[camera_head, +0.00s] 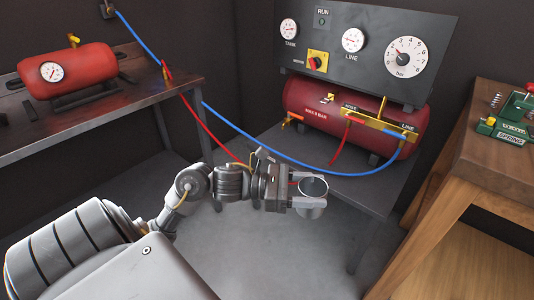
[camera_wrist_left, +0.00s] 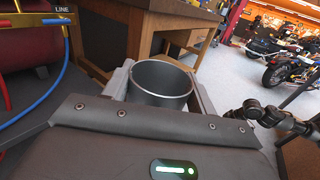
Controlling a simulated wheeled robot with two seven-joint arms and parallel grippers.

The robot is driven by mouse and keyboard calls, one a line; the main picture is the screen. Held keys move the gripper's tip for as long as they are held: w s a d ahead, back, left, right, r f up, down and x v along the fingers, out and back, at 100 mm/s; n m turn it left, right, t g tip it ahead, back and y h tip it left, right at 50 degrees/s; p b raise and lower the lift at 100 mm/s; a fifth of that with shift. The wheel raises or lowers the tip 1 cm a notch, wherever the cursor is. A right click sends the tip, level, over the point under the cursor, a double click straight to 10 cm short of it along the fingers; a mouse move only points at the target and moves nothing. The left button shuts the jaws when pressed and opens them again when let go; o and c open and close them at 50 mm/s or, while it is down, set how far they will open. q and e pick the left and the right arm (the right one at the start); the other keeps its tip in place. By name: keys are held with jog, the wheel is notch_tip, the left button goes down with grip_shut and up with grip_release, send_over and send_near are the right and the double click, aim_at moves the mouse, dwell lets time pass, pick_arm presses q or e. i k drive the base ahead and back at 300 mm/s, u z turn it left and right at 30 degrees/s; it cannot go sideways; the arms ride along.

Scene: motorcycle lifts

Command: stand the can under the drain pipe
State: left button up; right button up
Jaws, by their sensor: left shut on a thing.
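A grey metal can (camera_head: 312,187), open at the top, is held by my left gripper (camera_head: 308,194). In the left wrist view the can (camera_wrist_left: 160,83) sits between the two jaws, upright to slightly tilted, and its inside looks empty. The gripper holds it in the air in front of the low grey bench. A red tank (camera_head: 300,102) with brass fittings and valves lies on that bench. I cannot pick out for certain which of its fittings is the drain pipe. What looks like my right gripper (camera_wrist_left: 247,112) shows small at the right of the left wrist view.
A blue hose (camera_head: 230,122) and a red hose (camera_head: 207,127) hang across the space behind my gripper. A gauge panel (camera_head: 368,50) stands above the tank. A wooden table (camera_head: 490,165) is on the right, a dark workbench (camera_head: 110,105) on the left. Open floor lies below.

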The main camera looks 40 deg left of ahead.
aim_at(283, 148)
jog(key=k, duration=0.15)
jog(key=z, duration=2.6)
jog(key=k, duration=1.6)
jog(key=u, duration=2)
jog(key=i, duration=1.05)
